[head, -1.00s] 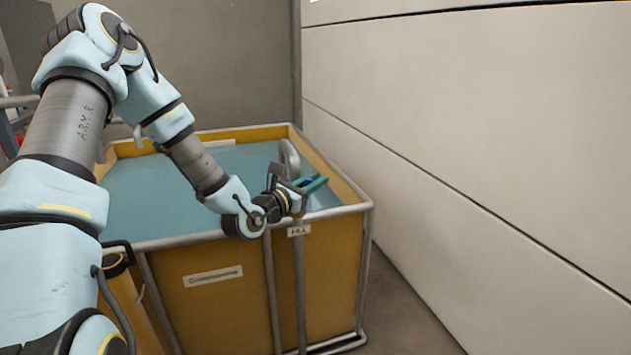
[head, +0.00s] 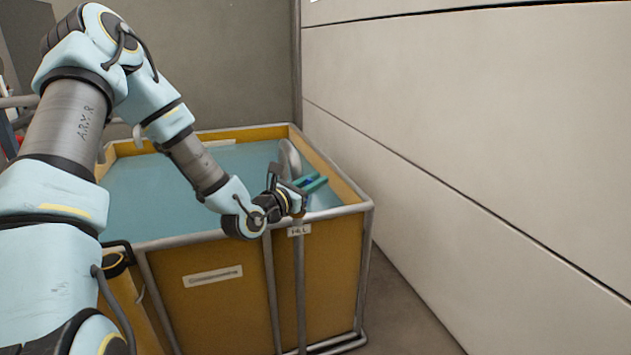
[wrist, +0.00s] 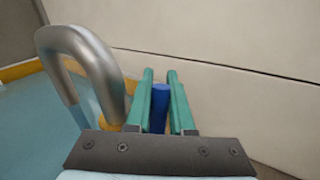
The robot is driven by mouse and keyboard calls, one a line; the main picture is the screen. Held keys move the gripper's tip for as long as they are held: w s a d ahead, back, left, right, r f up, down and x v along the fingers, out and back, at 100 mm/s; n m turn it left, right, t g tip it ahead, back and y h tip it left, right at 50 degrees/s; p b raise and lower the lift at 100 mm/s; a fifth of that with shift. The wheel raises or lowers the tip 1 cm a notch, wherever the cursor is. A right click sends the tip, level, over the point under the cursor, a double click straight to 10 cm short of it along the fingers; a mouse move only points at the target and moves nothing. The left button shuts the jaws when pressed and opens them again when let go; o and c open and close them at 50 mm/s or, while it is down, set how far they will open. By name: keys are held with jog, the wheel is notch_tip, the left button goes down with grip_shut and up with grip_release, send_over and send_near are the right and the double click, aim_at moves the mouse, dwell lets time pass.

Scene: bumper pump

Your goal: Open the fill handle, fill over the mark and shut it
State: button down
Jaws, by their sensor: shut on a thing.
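A yellow tank (head: 215,315) in a grey metal frame holds blue-green water (head: 160,185). A grey pipe with a bent spout (head: 290,160) rises at its front right corner, above a label reading "FILL" (head: 299,230); the spout is large at left in the wrist view (wrist: 88,62). My gripper (head: 318,182) is beside this pipe at the tank's front rim. In the wrist view its two green fingers (wrist: 160,100) are closed around the blue fill handle (wrist: 159,108), which lies between them. The handle is mostly hidden in the head view. I cannot make out a level mark.
A pale panelled wall (head: 480,130) stands to the right, with a strip of floor (head: 410,300) between it and the tank. A grey wall (head: 220,60) is behind. The tank's yellow rim (head: 335,180) and metal rail are close to my gripper.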

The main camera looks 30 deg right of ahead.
jog(key=shift+s+d+p, duration=0.1)
jog(key=shift+d+p, duration=0.05)
jog(key=shift+p, duration=0.25)
jog(key=d+f+m+g+y+p, duration=0.1)
jog(key=d+f+m+y+p, duration=0.2)
jog(key=f+m+y+p, duration=0.3)
jog(key=shift+s+f+g+y+p, duration=0.25)
jog(key=shift+f+y+p, duration=1.4)
jog(key=shift+y+p, duration=2.55)
jog(key=shift+w+h+p, duration=0.1)
jog(key=shift+h+p, duration=0.4)
jog(key=shift+h, duration=0.1)
jog(key=c, duration=1.1)
grip_release()
jog(key=shift+d, duration=0.1)
